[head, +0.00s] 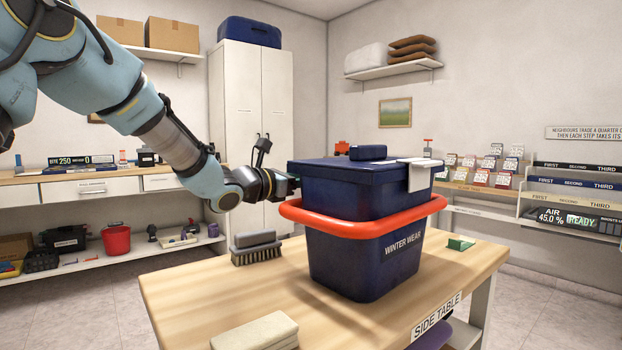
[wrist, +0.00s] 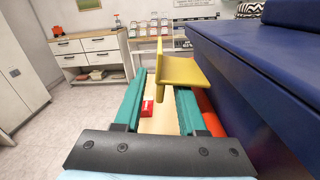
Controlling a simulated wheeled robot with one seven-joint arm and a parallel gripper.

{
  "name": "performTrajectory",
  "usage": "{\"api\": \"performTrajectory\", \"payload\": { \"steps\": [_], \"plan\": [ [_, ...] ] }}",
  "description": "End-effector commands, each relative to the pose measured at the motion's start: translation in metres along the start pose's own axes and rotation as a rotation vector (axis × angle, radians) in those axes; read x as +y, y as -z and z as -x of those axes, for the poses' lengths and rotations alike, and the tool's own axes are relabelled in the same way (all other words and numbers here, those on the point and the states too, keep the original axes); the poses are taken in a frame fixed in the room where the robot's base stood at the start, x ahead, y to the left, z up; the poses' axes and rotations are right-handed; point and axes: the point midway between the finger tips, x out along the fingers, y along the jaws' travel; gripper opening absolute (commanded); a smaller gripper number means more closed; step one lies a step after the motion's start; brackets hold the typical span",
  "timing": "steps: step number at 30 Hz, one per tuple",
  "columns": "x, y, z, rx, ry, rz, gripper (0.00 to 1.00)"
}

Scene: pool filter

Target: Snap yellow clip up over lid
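A dark blue bin (head: 350,262) marked WINTER WEAR stands on the side table, with a blue lid (head: 335,172) on top and a red band (head: 375,228) around it. The lid fills the right of the wrist view (wrist: 265,45). The yellow clip (wrist: 187,72) projects from the bin's side below the lid rim in the wrist view. It is hidden in the head view. My gripper (wrist: 160,88) is at the bin's left side, its teal fingers apart. The clip is just past the fingertips, nearer the right finger; contact cannot be told.
The table (head: 205,285) also holds a grey brush (head: 256,248), a pale folded pad (head: 255,330) and a green block (head: 461,243). The table's front left is clear.

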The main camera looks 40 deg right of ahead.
Motion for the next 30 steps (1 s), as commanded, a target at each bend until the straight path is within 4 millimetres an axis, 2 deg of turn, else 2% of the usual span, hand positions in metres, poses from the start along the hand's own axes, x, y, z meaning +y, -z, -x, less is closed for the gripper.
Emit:
{"api": "performTrajectory", "payload": {
  "steps": [7,18,30],
  "plan": [
    [-0.0002,0.0003,-0.0009,0.000,0.000,0.000,0.40],
    [-0.0001,0.0003,-0.0006,0.001,0.000,0.000,0.00],
    [-0.0002,0.0004,-0.0006,0.001,0.000,0.000,0.00]
  ]
}}
